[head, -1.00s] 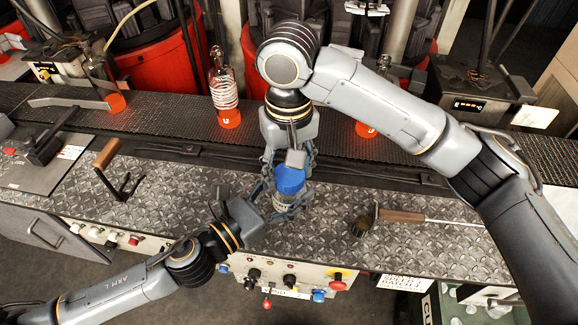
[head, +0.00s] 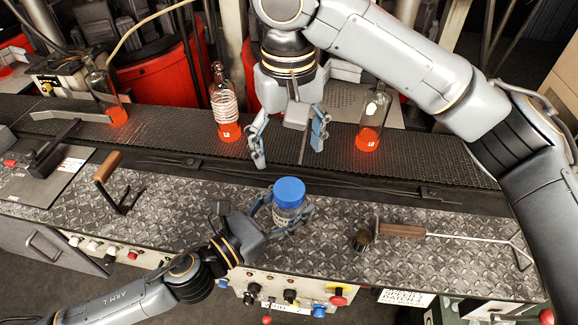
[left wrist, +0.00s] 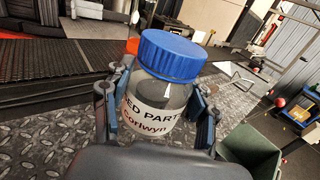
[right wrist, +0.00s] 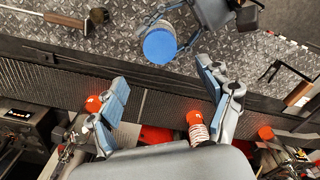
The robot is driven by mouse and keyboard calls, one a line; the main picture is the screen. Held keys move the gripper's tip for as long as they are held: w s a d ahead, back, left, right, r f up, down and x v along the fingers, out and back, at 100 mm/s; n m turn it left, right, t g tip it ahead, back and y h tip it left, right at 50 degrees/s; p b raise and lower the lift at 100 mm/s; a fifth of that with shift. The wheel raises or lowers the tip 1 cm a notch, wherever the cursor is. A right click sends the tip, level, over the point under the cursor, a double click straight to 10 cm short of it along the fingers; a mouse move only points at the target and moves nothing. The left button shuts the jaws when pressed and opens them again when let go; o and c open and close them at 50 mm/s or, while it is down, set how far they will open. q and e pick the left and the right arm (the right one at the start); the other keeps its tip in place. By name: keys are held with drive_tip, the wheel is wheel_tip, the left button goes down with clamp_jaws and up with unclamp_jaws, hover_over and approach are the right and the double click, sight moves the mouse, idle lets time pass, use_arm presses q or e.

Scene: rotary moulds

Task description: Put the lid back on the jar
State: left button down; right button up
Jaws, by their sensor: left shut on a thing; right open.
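The jar (head: 287,214) is clear with a white label, and it stands upright in my left gripper (head: 283,219) over the diamond-plate bench. The blue lid (head: 290,190) sits on top of the jar and looks level in the left wrist view (left wrist: 174,53). In that view my left gripper's fingers close around the jar body (left wrist: 150,108). My right gripper (head: 290,150) is open and empty, above and behind the jar, over the conveyor. In the right wrist view the lid (right wrist: 160,46) lies beyond the open fingers, apart from them.
Glowing orange-bottomed bottles (head: 225,105) (head: 371,125) stand on the dark conveyor (head: 170,130) behind. A wooden-handled tool (head: 403,230) and a brush (head: 362,240) lie right of the jar. Another wooden-handled tool (head: 108,168) lies to the left. Buttons line the front panel (head: 290,290).

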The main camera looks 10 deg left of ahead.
drive_tip(key=shift+r, duration=1.45)
